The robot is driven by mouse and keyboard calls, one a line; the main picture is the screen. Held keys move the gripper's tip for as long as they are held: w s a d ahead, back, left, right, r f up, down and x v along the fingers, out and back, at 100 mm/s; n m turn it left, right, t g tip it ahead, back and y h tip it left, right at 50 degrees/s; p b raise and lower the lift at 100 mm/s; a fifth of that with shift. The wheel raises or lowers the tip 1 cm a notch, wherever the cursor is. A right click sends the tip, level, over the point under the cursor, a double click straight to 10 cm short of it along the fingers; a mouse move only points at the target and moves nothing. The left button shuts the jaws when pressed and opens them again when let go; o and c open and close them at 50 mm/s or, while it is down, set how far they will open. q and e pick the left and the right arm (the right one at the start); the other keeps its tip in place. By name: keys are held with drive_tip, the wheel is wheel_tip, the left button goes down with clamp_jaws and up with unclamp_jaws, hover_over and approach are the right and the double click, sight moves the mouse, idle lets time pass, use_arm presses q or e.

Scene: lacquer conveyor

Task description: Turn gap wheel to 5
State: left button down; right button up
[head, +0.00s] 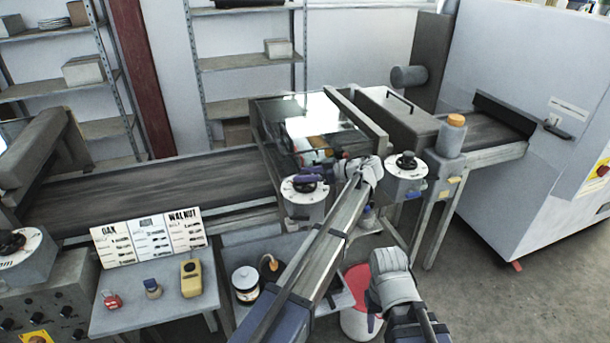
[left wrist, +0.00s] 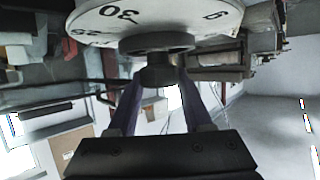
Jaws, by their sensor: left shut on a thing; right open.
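A round white dial with a dark handwheel (head: 305,185) sits on a grey post in front of the glass-topped conveyor station. My left gripper (head: 322,172) reaches it from the right and is shut on the wheel's dark knob (left wrist: 160,72). In the left wrist view the two dark fingers close around this knob, under the white dial face (left wrist: 185,22). The dial's figures are upside down; 30 and 25 read there, and the pointer and setting cannot be made out. My right gripper (head: 374,318) is open, low and away from the wheels; its fingers are barely visible.
A second dial wheel (head: 405,164) stands to the right, and a third (head: 14,243) at the far left. An orange-capped post (head: 453,135) is beside the second. A sign board (head: 150,236) and small tools stand on a front table (head: 160,306).

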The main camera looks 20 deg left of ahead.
use_arm(q)
drive_tip(key=n+g, duration=0.4)
drive_tip(key=g, duration=0.1)
drive_tip(key=shift+w+f, duration=0.1)
drive_tip(key=shift+n+g, duration=0.4)
drive_tip(key=shift+n, duration=0.1)
drive_tip(key=shift+s+n+g+h, duration=0.2)
drive_tip(key=shift+n+g+h, duration=0.1)
drive_tip(key=shift+g, duration=0.1)
drive_tip(key=shift+c, duration=1.6)
unclamp_jaws()
drive_tip(key=shift+w, duration=0.1)
